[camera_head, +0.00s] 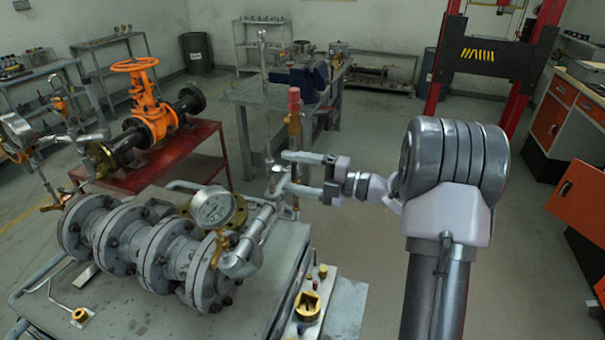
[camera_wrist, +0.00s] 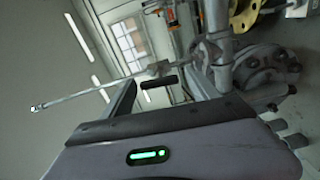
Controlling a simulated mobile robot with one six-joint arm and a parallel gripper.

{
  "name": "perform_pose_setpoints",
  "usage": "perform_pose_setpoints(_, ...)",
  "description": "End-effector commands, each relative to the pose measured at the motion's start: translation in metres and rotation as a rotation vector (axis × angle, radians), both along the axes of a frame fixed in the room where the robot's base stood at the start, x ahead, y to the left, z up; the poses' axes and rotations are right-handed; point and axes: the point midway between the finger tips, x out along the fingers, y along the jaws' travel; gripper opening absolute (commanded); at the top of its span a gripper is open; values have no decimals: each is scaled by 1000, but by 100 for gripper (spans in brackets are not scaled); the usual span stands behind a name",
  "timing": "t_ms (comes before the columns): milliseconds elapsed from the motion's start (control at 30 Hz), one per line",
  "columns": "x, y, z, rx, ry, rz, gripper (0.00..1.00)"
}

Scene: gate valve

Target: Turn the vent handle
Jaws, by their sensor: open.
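A long thin metal rod (camera_head: 264,95) stands upright just left of my gripper (camera_head: 286,172). It is likely the vent handle, but I cannot be sure. Its lower end meets a small grey fitting (camera_head: 275,178) beside my fingertips. In the wrist view the same rod (camera_wrist: 95,90) runs slantwise to the left from a fitting (camera_wrist: 158,68) beyond my fingers. My gripper also shows there (camera_wrist: 163,85), its two fingers apart with nothing clearly held between them. In the head view the fingers point left, one above the other. Whether they touch the fitting is unclear.
A brass relief valve with a red cap (camera_head: 294,110) stands close behind my fingers. A pressure gauge (camera_head: 213,207) and a flanged grey pipe (camera_head: 140,245) are at left. An orange valve (camera_head: 145,105) sits on a red stand (camera_head: 185,155).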

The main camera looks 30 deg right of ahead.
Motion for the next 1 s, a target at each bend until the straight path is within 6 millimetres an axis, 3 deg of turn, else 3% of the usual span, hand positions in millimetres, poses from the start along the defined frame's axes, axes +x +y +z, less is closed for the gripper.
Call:
perform_pose_setpoints(167,-22,-23,3,0,1,-5,69)
perform_pose_setpoints(600,-107,-107,2,1,1,-3,69)
perform_pose_setpoints(800,-122,-121,1,0,0,-1,69)
perform_pose_setpoints(1000,-123,-122,0,1,1,0,69)
